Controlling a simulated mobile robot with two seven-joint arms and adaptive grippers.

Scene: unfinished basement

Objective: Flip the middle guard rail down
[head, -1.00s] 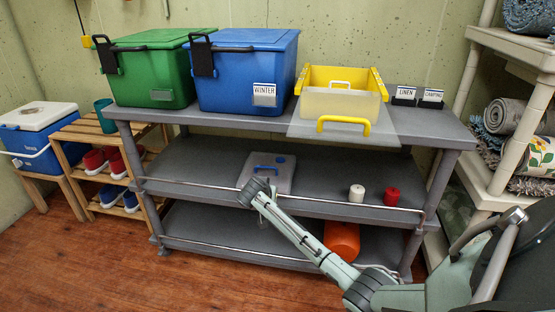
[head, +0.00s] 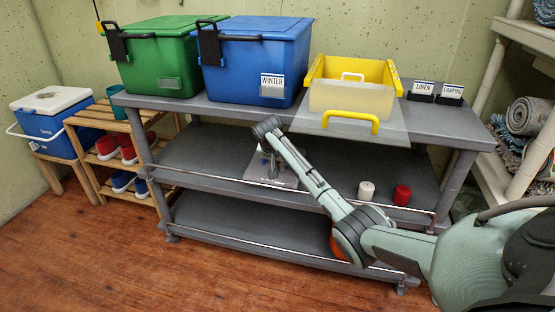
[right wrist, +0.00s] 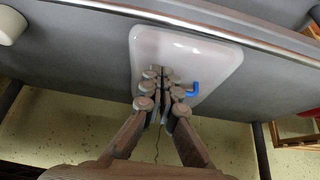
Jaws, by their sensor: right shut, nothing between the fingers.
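The middle guard rail (head: 330,194) is a thin metal bar along the front edge of the grey cart's middle shelf. It also crosses the top of the right wrist view (right wrist: 215,28). My right gripper (head: 273,172) points down, shut and empty, behind the rail on the shelf side. In the right wrist view its closed fingertips (right wrist: 166,72) are over the white lid (right wrist: 215,58) with a blue handle. I cannot tell whether they touch the lid. In the head view my forearm crosses in front of part of the shelf and rail. My left gripper is not in view.
A white cylinder (head: 366,191) and a red one (head: 402,195) stand on the middle shelf, right of my forearm. Above are a green bin (head: 160,75), a blue bin (head: 245,80) and a yellow-handled tray (head: 345,97). The shelf's left part is mostly clear.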

